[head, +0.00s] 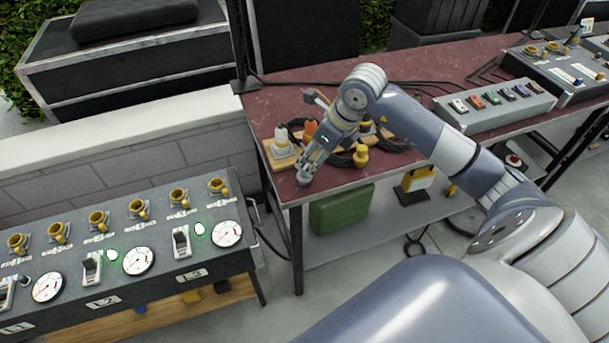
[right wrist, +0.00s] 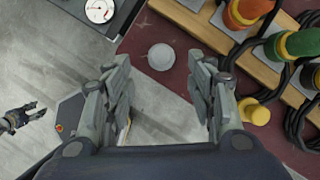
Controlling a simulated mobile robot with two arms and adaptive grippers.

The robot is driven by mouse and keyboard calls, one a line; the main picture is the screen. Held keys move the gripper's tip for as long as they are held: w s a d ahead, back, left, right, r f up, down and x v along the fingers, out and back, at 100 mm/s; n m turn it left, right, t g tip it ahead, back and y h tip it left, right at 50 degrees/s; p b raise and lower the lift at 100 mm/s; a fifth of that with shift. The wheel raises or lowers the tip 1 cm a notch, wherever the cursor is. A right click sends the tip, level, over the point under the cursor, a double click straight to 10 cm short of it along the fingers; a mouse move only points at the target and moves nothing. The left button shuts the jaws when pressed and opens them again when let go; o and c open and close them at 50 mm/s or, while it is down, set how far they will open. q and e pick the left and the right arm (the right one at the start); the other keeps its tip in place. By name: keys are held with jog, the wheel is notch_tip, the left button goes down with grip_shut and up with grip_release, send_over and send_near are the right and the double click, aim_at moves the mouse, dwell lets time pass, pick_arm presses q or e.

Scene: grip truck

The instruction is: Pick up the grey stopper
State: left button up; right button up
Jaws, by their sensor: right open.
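The grey stopper (head: 304,180) is a small round piece at the near left corner of the dark red table. In the right wrist view the grey stopper (right wrist: 160,57) shows as a pale disc near the table edge, ahead of and between the finger lines. My right gripper (head: 312,163) is above that corner, pointing down. In the right wrist view its two fingers (right wrist: 168,85) are wide apart with nothing between them. A small dark gripper, apparently my left one (right wrist: 33,110), shows at the left edge of that view, too small to tell its state.
A wooden board (head: 282,163) with white, orange and yellow connectors and black cables lies beside the stopper. A control panel (head: 130,265) stands left, across a floor gap.

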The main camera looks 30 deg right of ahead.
aim_at(307, 167)
jog(key=shift+w+a+f, duration=0.15)
jog(key=shift+w+f, duration=0.1)
jog(key=shift+f, duration=0.4)
jog(key=shift+w+f+p, duration=0.15)
jog(key=shift+f+p, duration=0.1)
jog(key=shift+p, duration=0.1)
jog(key=p+x, duration=0.1)
jog(key=x, duration=0.3)
jog(key=shift+w+p, duration=0.15)
jog(key=shift+p, duration=0.15)
jog(key=shift+w+f, duration=0.1)
jog(key=shift+f, duration=0.15)
jog(key=c, duration=1.1)
